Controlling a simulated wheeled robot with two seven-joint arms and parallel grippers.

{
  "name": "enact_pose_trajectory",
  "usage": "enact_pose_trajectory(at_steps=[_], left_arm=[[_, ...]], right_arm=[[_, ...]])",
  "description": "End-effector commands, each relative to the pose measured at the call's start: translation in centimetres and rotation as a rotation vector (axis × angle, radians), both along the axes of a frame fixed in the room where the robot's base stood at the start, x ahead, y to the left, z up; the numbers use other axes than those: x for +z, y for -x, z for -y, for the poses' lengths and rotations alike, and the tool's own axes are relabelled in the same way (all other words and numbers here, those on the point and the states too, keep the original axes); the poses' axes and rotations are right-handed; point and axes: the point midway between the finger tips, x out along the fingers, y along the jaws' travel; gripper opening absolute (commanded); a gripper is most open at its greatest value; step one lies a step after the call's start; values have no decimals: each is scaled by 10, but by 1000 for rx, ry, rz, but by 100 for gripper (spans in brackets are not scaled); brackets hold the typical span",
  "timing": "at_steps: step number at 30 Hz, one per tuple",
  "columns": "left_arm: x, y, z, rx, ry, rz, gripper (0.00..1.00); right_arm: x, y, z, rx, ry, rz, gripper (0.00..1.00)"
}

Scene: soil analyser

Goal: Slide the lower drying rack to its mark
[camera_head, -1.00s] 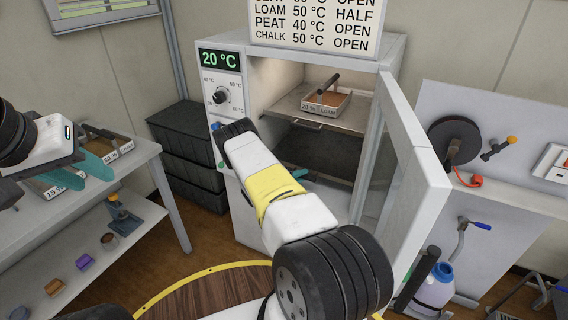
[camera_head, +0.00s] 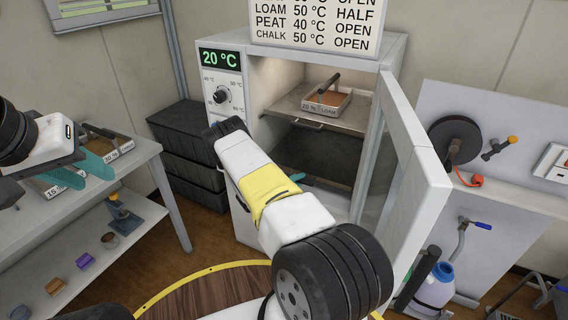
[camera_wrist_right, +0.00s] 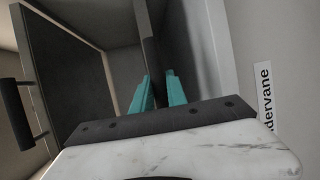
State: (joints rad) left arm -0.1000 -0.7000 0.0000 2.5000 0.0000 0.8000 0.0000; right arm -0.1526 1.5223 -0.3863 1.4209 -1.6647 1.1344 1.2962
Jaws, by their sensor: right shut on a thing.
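The drying oven (camera_head: 234,95) stands open, with two racks inside. The upper rack (camera_head: 345,122) carries a tray labelled 20 % LOAM (camera_head: 326,101). The lower rack (camera_head: 320,153) is a dark, empty surface below it. My right gripper (camera_head: 297,177) is at the lower rack's front, mostly hidden by my own arm. I cannot make out the rack's mark. My left gripper (camera_head: 80,170) is open above the left table, near the trays.
The oven door (camera_head: 405,160) is swung open on the right, close to my right arm. Dark crates (camera_head: 188,150) stand left of the oven. The left table (camera_head: 135,158) holds labelled trays. A reel (camera_head: 455,140) is on the right.

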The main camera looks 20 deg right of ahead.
Motion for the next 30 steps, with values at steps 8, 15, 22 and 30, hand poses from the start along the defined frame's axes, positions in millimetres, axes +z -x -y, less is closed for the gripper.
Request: enact_pose_trajectory(at_steps=[8, 15, 22, 30], left_arm=[[0, 0, 0, 0, 0, 0, 36], [0, 0, 0, 0, 0, 0, 36], [0, 0, 0, 0, 0, 0, 36], [0, 0, 0, 0, 0, 0, 36]], right_arm=[[-1, 55, -67, 7, 0, -6, 0], [0, 103, -122, 7, 1, -4, 0], [0, 136, -160, 4, 0, -1, 0], [0, 153, -178, 0, 0, -1, 0]])
